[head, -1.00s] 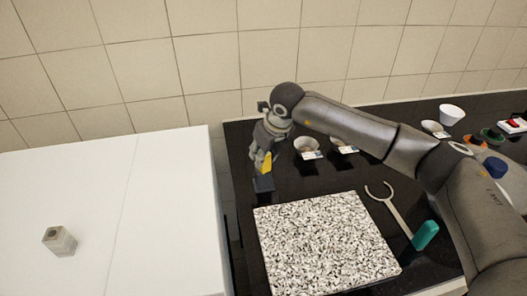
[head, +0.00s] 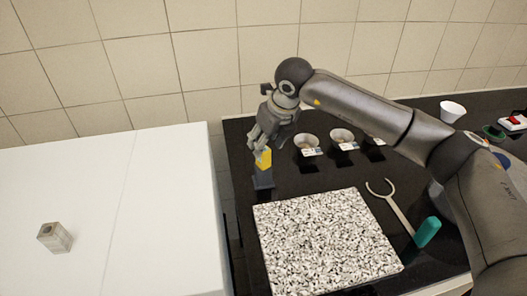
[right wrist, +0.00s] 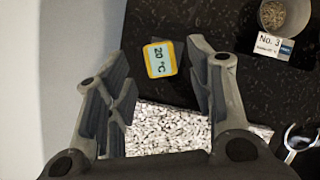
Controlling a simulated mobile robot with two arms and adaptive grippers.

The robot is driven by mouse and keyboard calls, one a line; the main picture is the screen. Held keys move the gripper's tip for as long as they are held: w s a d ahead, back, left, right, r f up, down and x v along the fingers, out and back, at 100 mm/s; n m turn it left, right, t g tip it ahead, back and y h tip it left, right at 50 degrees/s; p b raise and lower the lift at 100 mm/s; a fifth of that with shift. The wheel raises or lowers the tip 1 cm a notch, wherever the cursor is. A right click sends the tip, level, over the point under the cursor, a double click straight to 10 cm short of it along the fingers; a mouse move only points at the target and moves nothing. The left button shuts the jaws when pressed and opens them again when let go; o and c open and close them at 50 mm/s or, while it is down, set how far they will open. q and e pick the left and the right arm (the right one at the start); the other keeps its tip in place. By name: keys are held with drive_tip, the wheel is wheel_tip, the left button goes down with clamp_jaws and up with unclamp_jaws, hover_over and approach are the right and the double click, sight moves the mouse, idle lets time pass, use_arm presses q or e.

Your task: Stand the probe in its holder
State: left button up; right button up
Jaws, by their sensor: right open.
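The probe has a yellow head (head: 264,158) with a pale display reading 20 °C, seen from above in the right wrist view (right wrist: 160,59). It stands upright at a dark blue-grey holder (head: 263,180) near the counter's left edge. How deep its stem sits is hidden. My right gripper (head: 258,145) is just above the probe head. In the right wrist view its fingers (right wrist: 156,54) are spread, with the yellow head between them and a gap on each side. My left gripper is not in view.
A speckled slab (head: 325,240) lies in front of the holder. A fork-like tool with a teal handle (head: 428,232) is right of it. Several labelled bowls (head: 307,143) stand behind. A white surface (head: 165,220) with a small block (head: 54,238) is at left.

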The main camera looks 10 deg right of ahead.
drive_tip(key=b+v, duration=0.1)
drive_tip(key=v, duration=0.6)
drive_tip(key=shift+s+r+b, duration=0.15)
drive_tip(key=shift+r+b, duration=0.15)
